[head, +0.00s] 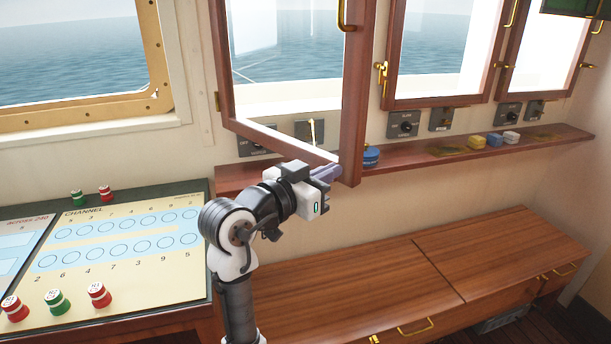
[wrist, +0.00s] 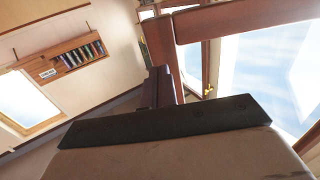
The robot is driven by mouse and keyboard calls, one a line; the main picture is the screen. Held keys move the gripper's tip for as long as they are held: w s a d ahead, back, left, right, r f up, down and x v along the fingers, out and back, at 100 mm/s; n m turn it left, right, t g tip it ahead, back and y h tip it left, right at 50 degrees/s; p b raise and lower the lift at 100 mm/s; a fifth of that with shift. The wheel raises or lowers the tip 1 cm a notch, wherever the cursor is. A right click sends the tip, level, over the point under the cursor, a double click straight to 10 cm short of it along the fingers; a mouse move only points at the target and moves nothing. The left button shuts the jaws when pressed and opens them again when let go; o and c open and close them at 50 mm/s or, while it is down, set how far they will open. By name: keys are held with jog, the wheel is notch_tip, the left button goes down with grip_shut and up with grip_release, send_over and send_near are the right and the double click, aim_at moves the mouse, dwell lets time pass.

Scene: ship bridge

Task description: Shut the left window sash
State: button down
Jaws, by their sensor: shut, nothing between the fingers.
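The left window sash (head: 355,95) is a wood-framed glass panel, hinged on its left side and swung open into the room. A brass handle (head: 343,16) is on its free right stile. My gripper (head: 328,174) is shut and empty at the sash's lower right corner, with its fingertips close against the bottom of the frame. I cannot tell whether they touch. In the wrist view, the dark fingers (wrist: 158,88) point up beside the wooden sash frame (wrist: 250,18), with bright glass to the right.
A wooden shelf (head: 460,158) runs below the windows, with blue, yellow and white small items on it. Other windows (head: 445,45) to the right look shut. A chart table (head: 120,250) with red and green pieces stands at left. A low wooden cabinet (head: 400,270) lies beneath.

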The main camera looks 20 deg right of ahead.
aim_at(349, 162)
jog(key=shift+p+x, duration=0.35)
jog(key=shift+x, duration=1.15)
